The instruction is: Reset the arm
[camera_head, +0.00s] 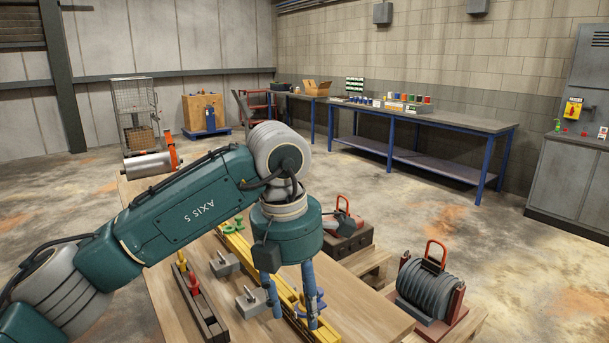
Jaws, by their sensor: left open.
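My left arm comes in from the left, a dark green arm with grey joints, and bends down over the wooden table (165,300). My left gripper (294,318) points downward with its two blue fingers apart. The fingers are over the yellow rail (240,248) on the table, and part of a blue piece shows by the right finger. I see nothing clearly held between the fingers. Whether the fingertips touch anything I cannot tell. My right gripper is not in view.
Grey metal blocks (250,301) and a dark holder with red and yellow pieces (200,305) lie near the gripper. A ribbed grey unit with a red handle (430,287) stands at the right. A long workbench (420,118) is behind, with open floor between.

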